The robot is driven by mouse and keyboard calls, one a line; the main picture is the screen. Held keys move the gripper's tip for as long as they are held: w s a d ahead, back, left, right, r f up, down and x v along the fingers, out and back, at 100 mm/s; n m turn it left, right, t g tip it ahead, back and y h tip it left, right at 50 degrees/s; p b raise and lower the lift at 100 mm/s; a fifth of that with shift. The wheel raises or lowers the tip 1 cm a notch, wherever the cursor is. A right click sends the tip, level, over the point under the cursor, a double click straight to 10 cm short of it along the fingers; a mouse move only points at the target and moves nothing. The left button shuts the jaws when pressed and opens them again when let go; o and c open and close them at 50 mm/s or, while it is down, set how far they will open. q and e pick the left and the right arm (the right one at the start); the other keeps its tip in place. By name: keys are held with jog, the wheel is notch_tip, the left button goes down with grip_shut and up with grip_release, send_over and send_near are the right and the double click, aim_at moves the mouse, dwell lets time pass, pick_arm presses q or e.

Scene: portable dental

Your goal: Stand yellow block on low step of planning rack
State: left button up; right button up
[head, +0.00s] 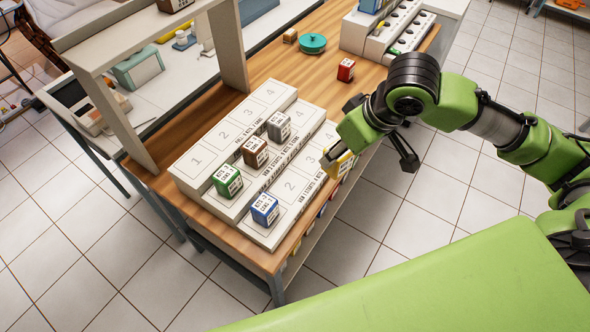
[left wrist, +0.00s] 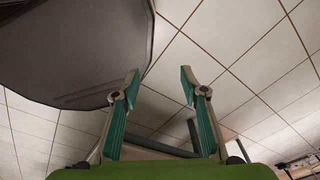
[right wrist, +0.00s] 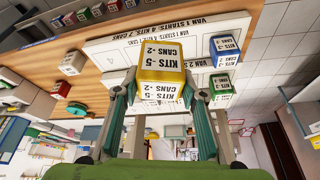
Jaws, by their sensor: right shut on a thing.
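A blue block (head: 265,210) stands at the left end of the low step. Green (head: 227,181), brown (head: 255,152) and grey (head: 279,127) blocks stand on the step behind. My left gripper (left wrist: 160,85) is open and empty over the floor.
A red block (head: 346,70) and a teal lidded dish (head: 312,43) are on the wooden table (head: 285,65) behind the rack. A white holder (head: 385,40) stands at the back right. A shelf post (head: 229,48) rises at the left. The rack's top step is clear.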

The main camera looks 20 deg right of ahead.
jog(key=shift+d+f+n, duration=0.15)
jog(key=shift+d+n, duration=0.4)
jog(key=shift+n, duration=0.05)
jog(key=shift+d+n+y, duration=0.3)
jog(key=shift+n, duration=0.1)
jog(key=shift+s+d+n+g+p, duration=0.2)
jog(key=shift+d+n+g+p, duration=0.15)
jog(key=shift+d+n, duration=0.3)
jog(key=p, duration=0.5)
send_over(290, 187)
jog(key=shift+y, duration=0.3)
notch_tip(290, 187, down, 12)
jog(key=shift+f, duration=0.2)
pick_arm(q)
notch_tip(290, 187, up, 6)
jog(key=shift+s+d+r, duration=0.2)
jog(key=shift+d+r, duration=0.05)
jog(key=shift+d, duration=0.15)
pick_arm(e)
jog(key=shift+f, duration=0.4)
jog(key=shift+f, duration=0.15)
